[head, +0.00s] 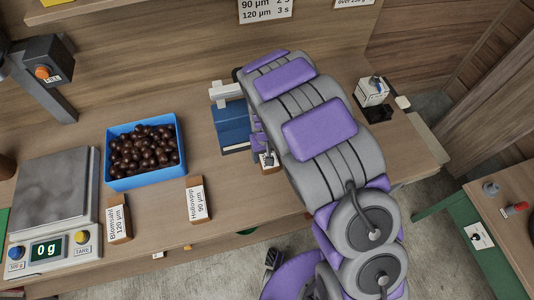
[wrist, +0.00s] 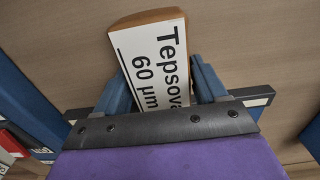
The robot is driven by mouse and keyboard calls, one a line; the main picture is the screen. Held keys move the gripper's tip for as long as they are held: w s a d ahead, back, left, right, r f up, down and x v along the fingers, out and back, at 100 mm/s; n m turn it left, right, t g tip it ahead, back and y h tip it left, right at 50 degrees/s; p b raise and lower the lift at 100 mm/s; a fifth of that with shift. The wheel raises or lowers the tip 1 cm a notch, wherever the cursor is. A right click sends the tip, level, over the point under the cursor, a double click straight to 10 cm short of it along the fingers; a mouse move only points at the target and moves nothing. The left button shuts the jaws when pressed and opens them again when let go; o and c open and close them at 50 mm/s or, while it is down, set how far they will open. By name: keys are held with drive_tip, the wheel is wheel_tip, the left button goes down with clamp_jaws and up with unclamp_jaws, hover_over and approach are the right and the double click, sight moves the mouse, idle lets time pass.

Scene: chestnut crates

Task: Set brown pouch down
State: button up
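In the wrist view, a brown-edged piece with a white label (wrist: 158,62) reading "Tepsova… 60 µm" shows between the two blue fingers of my gripper (wrist: 158,78). Its lower part is hidden behind the dark edge of my gripper, and I cannot tell whether the fingers touch it.
A blue crate of chestnuts (head: 181,170) stands mid-bench (head: 160,235). Label pieces "Bloomwald" (head: 118,222) and "Hollowpip" (head: 198,201) are in front. A scale (head: 55,185) reading 0 g is at left. A small white box (head: 372,92) is right of the arm. A green-legged table (head: 480,240) stands right.

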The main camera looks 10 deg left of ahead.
drive_tip(key=shift+o, duration=1.4)
drive_tip(key=shift+d, duration=0.5)
drive_tip(key=shift+o, duration=0.7)
drive_tip(key=shift+d+r, duration=0.2)
drive_tip(key=shift+d, duration=0.7)
drive_tip(key=shift+w+a, duration=0.1)
drive_tip(key=shift+a, duration=0.3)
drive_tip(key=shift+a+r+p, duration=0.15)
drive_tip(key=shift+a+r, duration=0.25)
drive_tip(key=shift+r, duration=0.2)
drive_tip(key=shift+a+r+p, duration=0.15)
drive_tip(key=shift+a+r, duration=0.2)
drive_tip(key=shift+r, duration=0.2)
drive_tip(key=shift+r+p, duration=0.7)
drive_tip(key=shift+r, duration=3.95)
drive_tip(key=s+d+r+m, duration=0.25)
drive_tip(key=d+r, duration=0.35)
drive_tip(key=d, duration=0.3)
drive_tip(key=s+d+r+m, duration=0.1)
drive_tip(key=s+d+r, duration=0.3)
drive_tip(key=d+r, duration=0.3)
drive_tip(key=s+d+r+m+g, duration=0.1)
drive_tip(key=s+d, duration=0.4)
drive_tip(key=s, duration=0.5)
drive_tip(key=s+d+r+m, duration=0.2)
drive_tip(key=s+d+r, duration=0.2)
drive_tip(key=s, duration=0.6)
drive_tip(key=d, duration=0.2)
drive_tip(key=shift+d+g, duration=0.3)
drive_tip(key=shift+g, duration=0.1)
